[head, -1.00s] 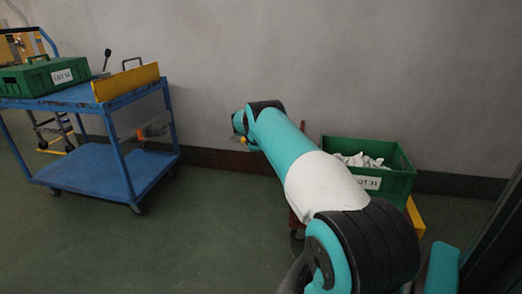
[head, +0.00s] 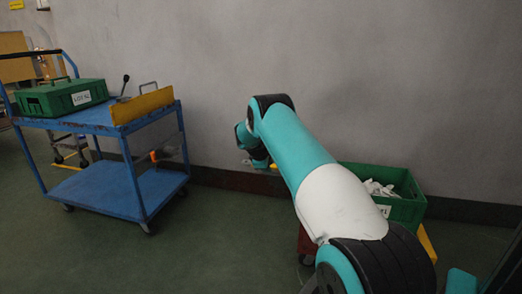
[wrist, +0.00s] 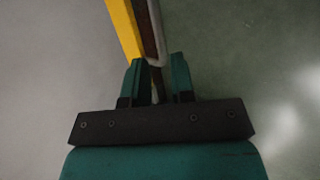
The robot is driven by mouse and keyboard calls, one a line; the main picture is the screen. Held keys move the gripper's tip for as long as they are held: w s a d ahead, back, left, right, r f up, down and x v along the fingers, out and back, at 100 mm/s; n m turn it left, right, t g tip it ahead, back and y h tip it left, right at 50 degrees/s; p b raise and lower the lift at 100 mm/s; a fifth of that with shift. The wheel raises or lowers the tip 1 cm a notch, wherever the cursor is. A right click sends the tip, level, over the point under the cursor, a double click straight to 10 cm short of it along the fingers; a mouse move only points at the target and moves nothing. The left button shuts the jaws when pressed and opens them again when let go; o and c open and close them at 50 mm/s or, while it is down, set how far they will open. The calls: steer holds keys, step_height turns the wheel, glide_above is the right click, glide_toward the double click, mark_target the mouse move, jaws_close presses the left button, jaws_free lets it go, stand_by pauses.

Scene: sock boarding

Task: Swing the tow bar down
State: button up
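In the wrist view, a bent grey metal bar (wrist: 157,30), which looks like the tow bar's handle, runs up from just beyond the fingertips. A dark brown strip and a yellow bar (wrist: 124,28) lie beside it on the left. My gripper (wrist: 157,66) is open, its two teal fingers apart at the lower end of the bar. I cannot tell whether they touch it. In the head view, my wrist reaches toward the wall and the gripper is mostly hidden. A red trolley (head: 306,243) is partly covered by my arm.
A green crate (head: 408,210) of white socks stands at the right behind my arm. A blue cart (head: 100,190) with a green lidded box (head: 60,98) and a yellow panel (head: 142,105) stands at left. Open green floor lies between.

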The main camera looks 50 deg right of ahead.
steer(key=p+v, duration=0.2)
steer(key=v, duration=0.7)
steer(key=shift+a, duration=0.2)
steer(key=shift+r, duration=0.15)
